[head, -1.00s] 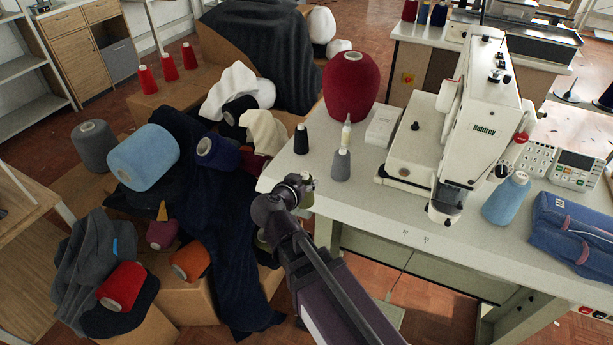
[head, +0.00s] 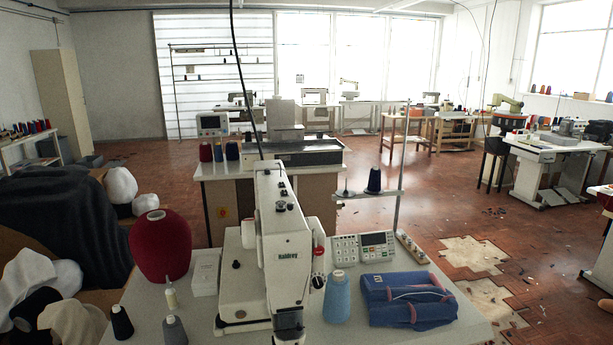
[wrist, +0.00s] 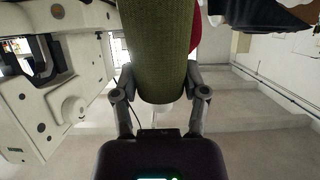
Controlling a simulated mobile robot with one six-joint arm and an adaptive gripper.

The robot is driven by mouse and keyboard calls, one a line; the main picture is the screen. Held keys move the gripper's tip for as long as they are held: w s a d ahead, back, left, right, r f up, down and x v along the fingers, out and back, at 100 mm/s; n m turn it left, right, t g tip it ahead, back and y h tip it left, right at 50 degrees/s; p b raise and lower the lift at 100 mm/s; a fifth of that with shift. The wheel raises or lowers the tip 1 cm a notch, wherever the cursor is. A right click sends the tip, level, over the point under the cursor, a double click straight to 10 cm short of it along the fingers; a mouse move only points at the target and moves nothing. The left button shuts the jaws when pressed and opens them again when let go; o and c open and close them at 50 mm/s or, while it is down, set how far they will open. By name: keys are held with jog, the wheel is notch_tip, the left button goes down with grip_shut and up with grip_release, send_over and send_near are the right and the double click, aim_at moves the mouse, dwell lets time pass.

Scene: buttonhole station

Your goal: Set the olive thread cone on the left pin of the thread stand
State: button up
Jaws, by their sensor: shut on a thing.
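The olive thread cone (wrist: 162,50) fills the upper middle of the wrist view, its top cut off by the frame. My gripper (wrist: 158,92) is shut on it, one finger on each side. Neither my gripper nor the olive cone shows in the head view. The thread stand (head: 398,160) rises behind the sewing table, with an upright pole and a crossbar. The left pin (head: 346,186) looks bare and is small in the picture.
The white sewing machine (head: 275,240) stands in front and left of the stand. On the table are a light blue cone (head: 337,298), folded blue cloth (head: 408,299), a keypad panel (head: 376,245) and a big dark red cone (head: 160,246). A black cable hangs above the machine.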

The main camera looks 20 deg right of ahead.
notch_tip(320, 180, up, 9)
jog(key=p, duration=0.8)
jog(key=shift+f, duration=0.1)
